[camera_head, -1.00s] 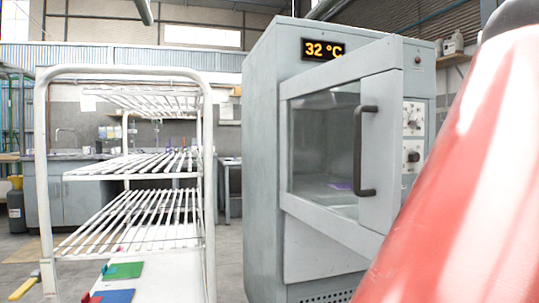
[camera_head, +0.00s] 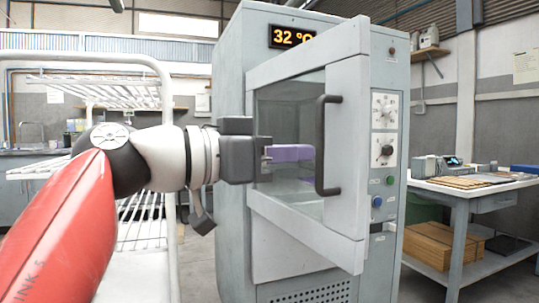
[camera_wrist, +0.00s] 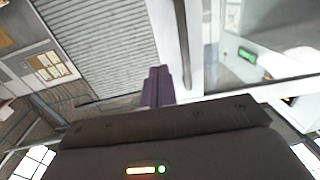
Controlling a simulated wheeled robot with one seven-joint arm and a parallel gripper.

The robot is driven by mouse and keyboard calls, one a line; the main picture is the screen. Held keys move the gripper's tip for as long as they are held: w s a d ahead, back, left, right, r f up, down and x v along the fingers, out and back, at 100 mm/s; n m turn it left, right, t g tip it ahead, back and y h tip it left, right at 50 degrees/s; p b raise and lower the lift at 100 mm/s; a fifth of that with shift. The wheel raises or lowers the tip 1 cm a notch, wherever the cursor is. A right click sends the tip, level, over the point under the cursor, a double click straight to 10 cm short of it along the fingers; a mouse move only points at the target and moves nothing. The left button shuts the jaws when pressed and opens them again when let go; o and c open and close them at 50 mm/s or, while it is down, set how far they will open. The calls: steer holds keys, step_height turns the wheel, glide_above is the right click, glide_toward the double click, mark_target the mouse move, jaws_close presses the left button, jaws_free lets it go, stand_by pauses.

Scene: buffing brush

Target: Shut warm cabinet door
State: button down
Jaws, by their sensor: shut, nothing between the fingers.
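The warm cabinet (camera_head: 225,130) is pale grey with a lit 32 °C display. Its glazed door (camera_head: 345,90) stands ajar, with its right edge swung out toward me. A dark vertical bar handle (camera_head: 322,145) is on the door's right side; a dark bar, likely this handle, also shows in the wrist view (camera_wrist: 183,40). My gripper (camera_head: 311,153) has purple fingers, shut and empty. It points right in front of the door's glass, its tips close to the handle. I cannot tell whether they touch. The fingers also show in the wrist view (camera_wrist: 158,70).
A white wire rack trolley (camera_head: 140,215) stands to the left, partly behind my arm. A grey workbench (camera_head: 470,195) with a device and flat boards is at the right, with brown boards on its lower shelf. Control knobs (camera_head: 384,150) are right of the door.

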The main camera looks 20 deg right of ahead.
mark_target(357, 150)
steer(key=d, duration=0.5)
steer(key=w+d, duration=0.1)
steer(key=d, duration=0.2)
steer(key=shift+d, duration=0.1)
